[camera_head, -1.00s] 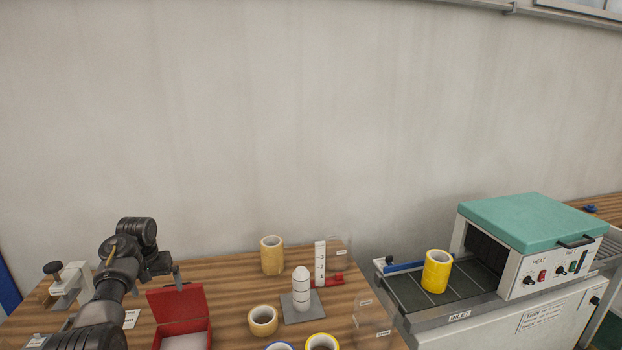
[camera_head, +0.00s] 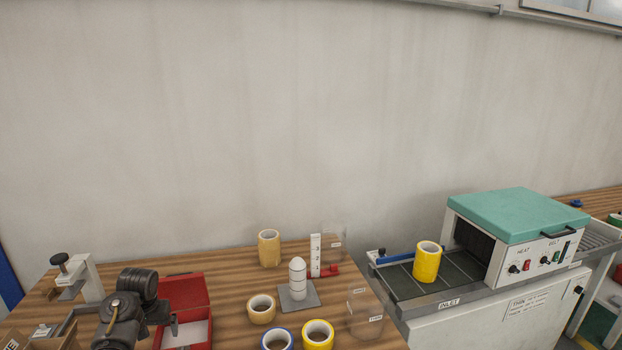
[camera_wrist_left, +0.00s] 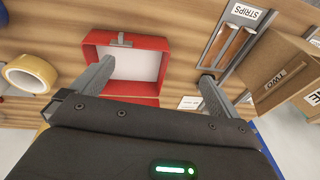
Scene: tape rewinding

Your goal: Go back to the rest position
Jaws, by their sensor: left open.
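My left gripper (camera_wrist_left: 155,85) is open and empty in the left wrist view. Its two fingers are spread apart above the table, on either side of the open red box (camera_wrist_left: 130,62) with a white inside. In the head view, my left arm comes in at the lower left, and its wrist partly covers the red box (camera_head: 185,292) there. The fingertips are mostly hidden in that view. My right gripper is not in view.
Tape rolls (camera_head: 262,309) stand on the wooden table around a white post on a grey base (camera_head: 298,292). A yellow roll (camera_head: 427,262) sits on the conveyor of the teal-lidded heater (camera_head: 518,215). A clamp (camera_head: 80,277) stands at left. A cardboard box (camera_wrist_left: 285,75) is near the left gripper.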

